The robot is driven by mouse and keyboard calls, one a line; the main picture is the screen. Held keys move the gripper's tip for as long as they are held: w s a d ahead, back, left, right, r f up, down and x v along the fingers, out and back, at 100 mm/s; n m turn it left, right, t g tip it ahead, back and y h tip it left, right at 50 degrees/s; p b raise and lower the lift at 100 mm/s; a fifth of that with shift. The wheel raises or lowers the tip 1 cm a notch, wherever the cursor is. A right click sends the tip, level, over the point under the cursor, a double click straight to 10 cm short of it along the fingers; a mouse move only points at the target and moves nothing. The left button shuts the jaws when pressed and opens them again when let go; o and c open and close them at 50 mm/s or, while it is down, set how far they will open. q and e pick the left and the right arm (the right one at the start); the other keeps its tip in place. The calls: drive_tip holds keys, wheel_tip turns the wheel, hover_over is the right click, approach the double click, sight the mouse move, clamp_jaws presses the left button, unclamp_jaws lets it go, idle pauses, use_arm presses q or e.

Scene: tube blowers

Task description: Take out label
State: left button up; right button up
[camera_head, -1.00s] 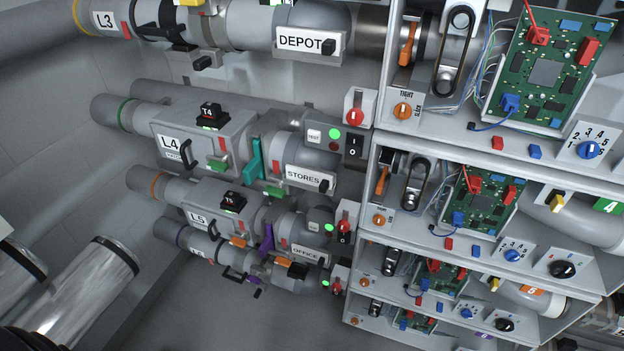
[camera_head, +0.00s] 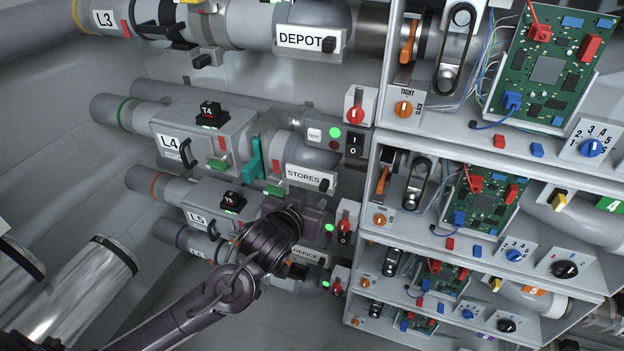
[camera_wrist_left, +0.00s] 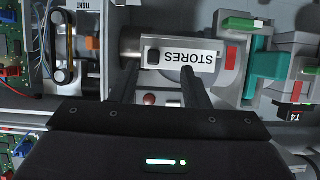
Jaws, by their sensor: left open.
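The white STORES label (camera_head: 308,178) sits in its holder on the middle pipe, with a black knob (camera_head: 325,185) at its right end. In the left wrist view the STORES label (camera_wrist_left: 196,56) appears upside down, with its black knob (camera_wrist_left: 153,57) between my fingers. My left gripper (camera_wrist_left: 158,70) is open, its two fingers pointing at the label; contact cannot be told. In the head view my left gripper (camera_head: 312,208) is just below the STORES label, its fingertips hard to make out. The DEPOT label (camera_head: 303,39) is above and the OFFICE label (camera_head: 306,256) below. My right gripper is out of view.
A red knob (camera_head: 355,114) and a black switch panel (camera_head: 353,145) stand right of the label. A teal lever (camera_head: 254,158) is on its left. Shelves with green circuit boards (camera_head: 545,70) fill the right side.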

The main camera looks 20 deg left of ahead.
sight(323, 185)
use_arm(q)
drive_tip(key=w+p, duration=0.1)
drive_tip(key=w, duration=0.3)
drive_tip(key=w+d+p, duration=0.1)
drive_tip(key=w, duration=0.1)
drive_tip(key=shift+w+f+p, duration=0.2)
drive_tip(key=shift+f+p, duration=0.15)
drive_tip(key=shift+w+f, duration=0.15)
drive_tip(key=shift+w, duration=0.05)
clamp_jaws()
